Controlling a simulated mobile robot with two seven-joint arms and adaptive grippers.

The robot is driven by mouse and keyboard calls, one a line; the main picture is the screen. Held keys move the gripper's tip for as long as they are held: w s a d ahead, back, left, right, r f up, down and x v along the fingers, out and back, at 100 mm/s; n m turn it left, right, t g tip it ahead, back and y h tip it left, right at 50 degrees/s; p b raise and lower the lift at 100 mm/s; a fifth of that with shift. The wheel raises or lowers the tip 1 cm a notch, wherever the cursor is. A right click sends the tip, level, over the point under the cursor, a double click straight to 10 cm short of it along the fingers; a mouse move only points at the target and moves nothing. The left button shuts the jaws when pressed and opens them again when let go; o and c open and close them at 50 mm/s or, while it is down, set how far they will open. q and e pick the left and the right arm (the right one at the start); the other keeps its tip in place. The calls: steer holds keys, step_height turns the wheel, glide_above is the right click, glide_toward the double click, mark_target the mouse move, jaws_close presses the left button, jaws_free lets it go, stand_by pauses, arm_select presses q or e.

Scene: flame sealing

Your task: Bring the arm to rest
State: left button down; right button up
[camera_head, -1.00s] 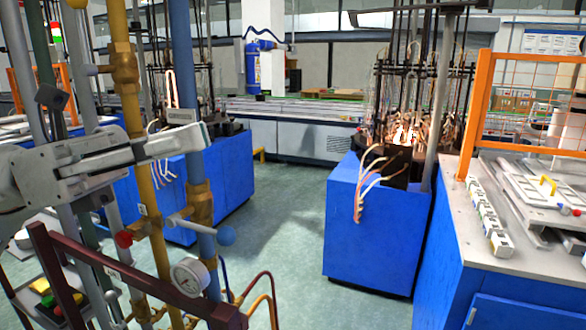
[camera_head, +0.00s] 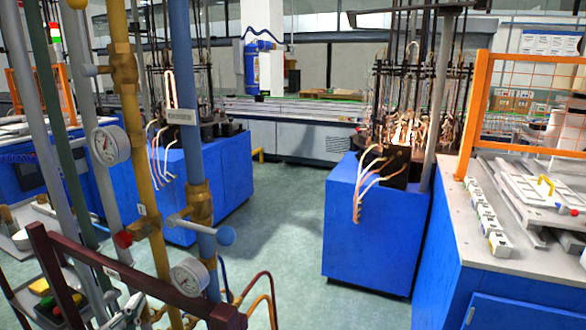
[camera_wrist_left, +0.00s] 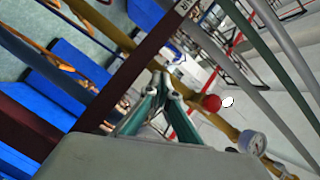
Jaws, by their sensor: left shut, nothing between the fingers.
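My left gripper (camera_head: 128,312) shows only as a small grey-white piece at the lower left, beyond the dark red bar (camera_head: 125,276) and partly hidden by pipes. In the left wrist view, its greenish fingers (camera_wrist_left: 163,84) are together and empty. The dark red bar (camera_wrist_left: 130,75) and yellow pipe (camera_wrist_left: 95,18) pass close by in that view; contact cannot be told. The yellow pipe (camera_head: 133,122) and blue pipe (camera_head: 187,130) stand upright in the head view. My right gripper is not in view.
Blue machines (camera_head: 376,235) with burners stand beyond. A bench (camera_head: 450,222) with an orange guard (camera_head: 474,115) is at right. The green floor (camera_head: 280,235) between is clear.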

arm_select(q)
steer(key=s+a+f+n+g+y, duration=0.3)
steer(key=s+f+g, duration=0.6)
steer(key=s+f, duration=1.05)
steer(key=w+d+f+n+t+h, duration=0.2)
steer(key=d+f+h, duration=0.6)
steer(key=d+f, duration=0.5)
steer(key=shift+w+d+f+n+t, duration=0.35)
steer(key=shift+d+n+t, duration=0.3)
steer(key=shift+d, duration=0.25)
